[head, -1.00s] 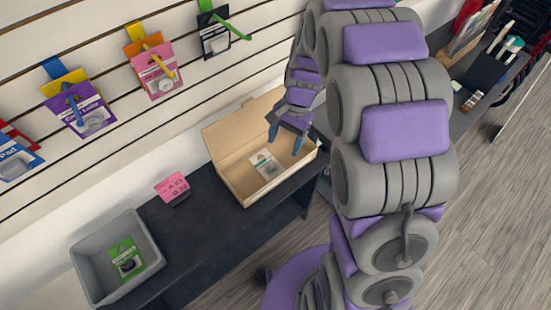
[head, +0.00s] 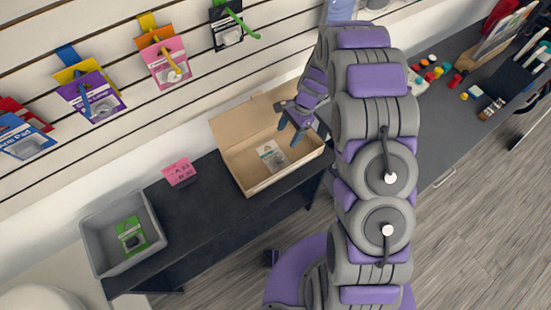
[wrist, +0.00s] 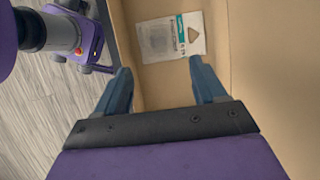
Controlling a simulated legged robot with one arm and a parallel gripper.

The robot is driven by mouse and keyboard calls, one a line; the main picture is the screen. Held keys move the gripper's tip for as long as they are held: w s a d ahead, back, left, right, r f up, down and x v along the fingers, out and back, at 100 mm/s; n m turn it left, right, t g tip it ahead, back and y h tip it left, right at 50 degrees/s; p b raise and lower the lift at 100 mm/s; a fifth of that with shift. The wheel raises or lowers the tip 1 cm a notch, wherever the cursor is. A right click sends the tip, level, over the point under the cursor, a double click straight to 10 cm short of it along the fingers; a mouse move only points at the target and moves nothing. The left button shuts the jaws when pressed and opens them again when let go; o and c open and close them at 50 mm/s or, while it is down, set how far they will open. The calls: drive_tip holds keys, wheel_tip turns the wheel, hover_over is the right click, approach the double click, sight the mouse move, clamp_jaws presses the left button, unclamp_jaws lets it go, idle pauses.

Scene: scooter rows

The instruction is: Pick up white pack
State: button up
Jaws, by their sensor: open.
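The white pack (head: 270,156) lies flat inside an open cardboard box (head: 262,187) on the dark bench. In the wrist view the white pack (wrist: 171,37) shows beyond my fingertips, with a teal strip and a small cut-out hole. My gripper (head: 291,127) is open and empty over the right part of the box. In the wrist view my gripper (wrist: 160,75) has its blue fingers apart, the right one close to the pack's lower edge and the left one near the box wall. I cannot tell whether a finger touches the pack.
A grey bin (head: 103,264) with a green pack (head: 131,235) stands at the bench's left end. A pink sign (head: 179,172) stands between bin and box. Packs hang on hooks along the slatted wall (head: 100,150). Small bottles (head: 430,70) stand on the counter at right.

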sight(276, 158)
drive_tip(key=b+x, duration=0.3)
drive_tip(key=x, duration=1)
drive_tip(key=shift+s, duration=0.1)
drive_tip(key=c, duration=1.1)
